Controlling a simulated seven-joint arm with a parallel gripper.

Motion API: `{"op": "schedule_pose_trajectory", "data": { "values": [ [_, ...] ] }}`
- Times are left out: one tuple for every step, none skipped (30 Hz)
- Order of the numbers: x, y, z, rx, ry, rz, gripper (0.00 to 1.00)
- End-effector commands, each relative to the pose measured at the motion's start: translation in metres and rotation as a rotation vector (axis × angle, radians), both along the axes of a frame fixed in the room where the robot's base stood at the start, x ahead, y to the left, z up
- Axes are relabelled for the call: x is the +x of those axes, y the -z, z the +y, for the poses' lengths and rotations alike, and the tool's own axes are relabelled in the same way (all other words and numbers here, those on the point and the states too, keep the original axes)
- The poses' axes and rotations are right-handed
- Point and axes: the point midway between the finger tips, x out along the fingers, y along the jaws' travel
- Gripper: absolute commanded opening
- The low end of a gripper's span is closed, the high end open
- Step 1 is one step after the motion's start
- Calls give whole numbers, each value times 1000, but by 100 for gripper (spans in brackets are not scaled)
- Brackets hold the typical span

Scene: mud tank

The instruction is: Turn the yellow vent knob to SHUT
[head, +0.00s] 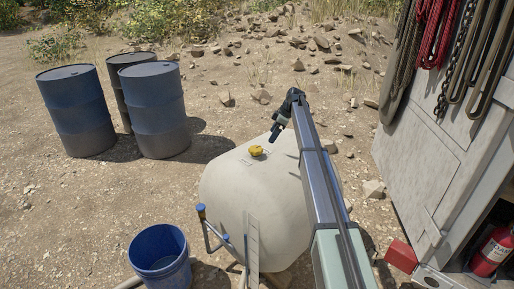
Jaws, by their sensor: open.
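The yellow vent knob (257,151) sits on top of the pale, rounded mud tank (228,187). Small markings show on the tank top around the knob, but they are too small to read, so I cannot tell which way the knob points. My gripper (274,138) is at the end of my arm, above and slightly right of the knob in the head view. It is open and appears apart from the knob. The gap between them is hard to judge from this view.
A blue bucket (160,262) is at lower left. Blue drums (75,112) stand behind left. A grey cabinet (425,165) with hanging ropes and chain is on the right, near a red box (401,256).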

Motion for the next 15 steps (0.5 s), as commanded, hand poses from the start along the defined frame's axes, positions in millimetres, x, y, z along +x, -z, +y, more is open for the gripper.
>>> {"op": "schedule_pose_trajectory", "data": {
  "values": [
    [11, -15, 10, -15, -41, -6, 95],
    [13, -21, 14, -23, -62, -9, 95],
    [15, -29, 18, -32, -84, -11, 95],
    [15, -33, 21, -38, -99, -11, 95],
    [16, -35, 24, -42, -111, -11, 95],
    [16, -38, 26, -46, -122, -12, 95],
    [16, -39, 27, -47, -126, -14, 95],
    [16, -39, 28, -49, -130, -13, 95],
    [16, -37, 29, -50, -132, -13, 95],
    [16, -35, 30, -50, -133, -13, 95],
    [15, -32, 31, -50, -132, -13, 95],
    [15, -28, 32, -50, -132, -13, 95],
    [15, -25, 34, -50, -132, -13, 95],
    [15, -21, 35, -49, -131, -12, 95],
    [15, -15, 38, -49, -131, -12, 95]
  ]
}}
